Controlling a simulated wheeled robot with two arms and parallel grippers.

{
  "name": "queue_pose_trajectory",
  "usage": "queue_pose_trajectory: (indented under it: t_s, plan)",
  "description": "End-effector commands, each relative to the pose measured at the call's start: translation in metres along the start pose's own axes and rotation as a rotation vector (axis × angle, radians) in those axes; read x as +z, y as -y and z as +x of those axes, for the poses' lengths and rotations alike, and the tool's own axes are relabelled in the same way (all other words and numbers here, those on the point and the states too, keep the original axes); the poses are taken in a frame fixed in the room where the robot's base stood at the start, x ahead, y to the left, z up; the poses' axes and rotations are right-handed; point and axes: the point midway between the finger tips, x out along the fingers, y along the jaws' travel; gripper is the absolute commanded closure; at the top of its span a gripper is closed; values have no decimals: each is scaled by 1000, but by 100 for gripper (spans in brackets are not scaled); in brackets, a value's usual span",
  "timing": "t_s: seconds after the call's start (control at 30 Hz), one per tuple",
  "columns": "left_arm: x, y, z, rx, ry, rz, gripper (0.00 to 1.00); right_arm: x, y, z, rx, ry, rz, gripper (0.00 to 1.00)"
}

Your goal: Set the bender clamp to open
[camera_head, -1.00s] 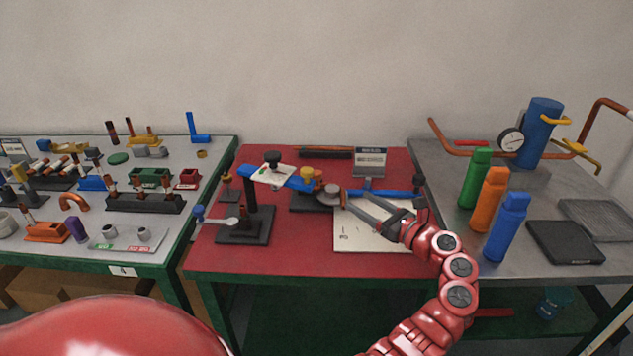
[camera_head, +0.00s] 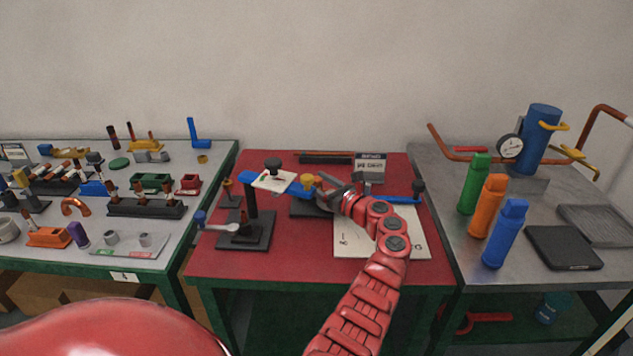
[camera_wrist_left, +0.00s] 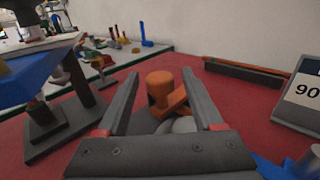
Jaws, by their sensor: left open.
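The bender (camera_head: 276,181) stands on the red table, with a blue arm, black supports and a pale plate. In the left wrist view its orange clamp knob (camera_wrist_left: 158,84) stands upright, with an orange lever (camera_wrist_left: 176,103) slanting beside it and a grey round part (camera_wrist_left: 180,126) below. My left gripper (camera_head: 336,188) is at the right side of the knob and points left. In the left wrist view the gripper (camera_wrist_left: 160,76) is open, with its fingers on either side of the knob. I cannot tell whether they touch it. My right gripper is not in view.
A small sign (camera_head: 369,167) and a dark bar (camera_head: 325,158) stand at the back. A paper sheet (camera_head: 350,244) lies under my arm. Several bottles, including an orange one (camera_head: 488,206), stand on the right table.

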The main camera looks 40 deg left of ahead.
Motion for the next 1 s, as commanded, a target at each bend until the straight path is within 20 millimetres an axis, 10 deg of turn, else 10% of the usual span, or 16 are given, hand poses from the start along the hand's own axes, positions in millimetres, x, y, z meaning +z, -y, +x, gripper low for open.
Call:
queue_pose_trajectory:
  t_s: [0.3, 0.7, 1.0]
  plan:
    - [0, 0, 3, -1, 0, -2, 32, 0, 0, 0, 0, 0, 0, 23]
    - [1, 0, 3, -1, 0, -1, 100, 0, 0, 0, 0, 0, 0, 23]
    - [0, 0, 3, -1, 0, -1, 100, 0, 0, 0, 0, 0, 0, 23]
